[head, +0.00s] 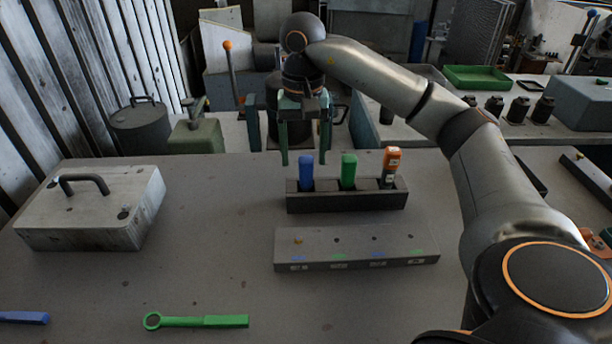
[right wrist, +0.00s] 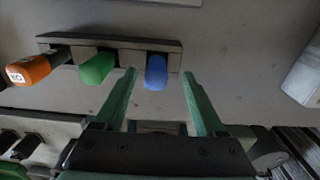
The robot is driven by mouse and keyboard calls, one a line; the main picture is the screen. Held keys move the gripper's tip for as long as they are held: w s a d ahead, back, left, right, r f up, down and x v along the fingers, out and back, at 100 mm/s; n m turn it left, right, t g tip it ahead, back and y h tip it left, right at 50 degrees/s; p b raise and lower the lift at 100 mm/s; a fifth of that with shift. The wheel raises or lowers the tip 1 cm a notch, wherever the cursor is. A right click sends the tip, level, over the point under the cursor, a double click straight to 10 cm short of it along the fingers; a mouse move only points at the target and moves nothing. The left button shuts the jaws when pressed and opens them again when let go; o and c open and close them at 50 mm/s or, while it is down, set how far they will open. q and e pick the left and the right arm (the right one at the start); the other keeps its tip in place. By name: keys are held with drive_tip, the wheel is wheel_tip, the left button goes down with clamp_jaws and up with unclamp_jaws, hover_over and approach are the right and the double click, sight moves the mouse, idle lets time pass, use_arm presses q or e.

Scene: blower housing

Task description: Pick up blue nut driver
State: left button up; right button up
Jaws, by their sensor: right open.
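The blue nut driver (head: 306,172) stands upright in the left slot of a dark holder (head: 345,202). Only its blue handle shows; its lower part is hidden in the holder. My right gripper (head: 305,162) is open and empty, pointing down above and behind the holder. In the right wrist view the blue handle (right wrist: 156,72) lies between the lines of my two green fingers (right wrist: 160,78), apart from both. The fingertips are close to the holder. My left gripper is not in view.
A green-handled tool (head: 348,172) and an orange one (head: 391,166) stand in the same holder. A grey block with holes (head: 355,248) lies in front. A grey case (head: 92,208) sits at left, and a green wrench (head: 197,321) lies at the front. The middle left is clear.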

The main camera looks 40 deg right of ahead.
sight(306, 173)
drive_tip(key=f, duration=0.5)
drive_tip(key=shift+d+f, duration=0.3)
drive_tip(key=shift+d, duration=0.1)
drive_tip(key=shift+w, duration=0.1)
clamp_jaws()
idle(0.4)
